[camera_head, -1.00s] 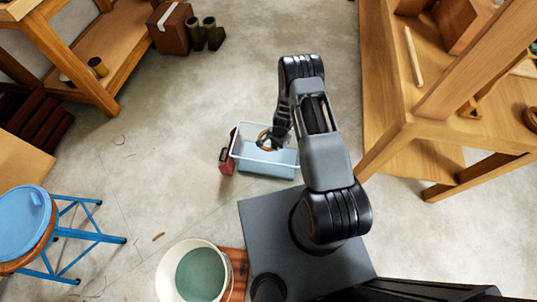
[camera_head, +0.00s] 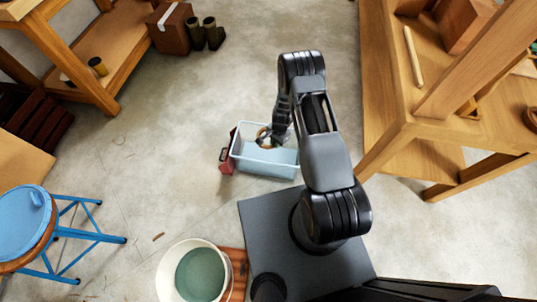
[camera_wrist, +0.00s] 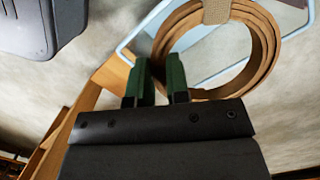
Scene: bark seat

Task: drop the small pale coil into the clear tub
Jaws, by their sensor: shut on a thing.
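The coil (camera_wrist: 268,45) is a pale tan ring of bark strip with a woven band around it. My gripper (camera_wrist: 158,78) is shut on the coil's edge, with green fingertips on either side of the strip. In the head view the coil (camera_head: 263,137) and my gripper (camera_head: 273,138) are over the back part of the clear, bluish tub (camera_head: 268,171). The tub stands open on the floor, and its rim (camera_wrist: 131,37) shows behind the coil in the wrist view. My arm hides part of the tub's right side. The exact height of the coil above the tub is unclear.
A dark red object (camera_head: 227,158) stands against the tub's left side. A white bucket (camera_head: 207,251) stands near my base at the lower left. A blue stool (camera_head: 24,215) is farther left. A wooden bench (camera_head: 412,152) is on the right.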

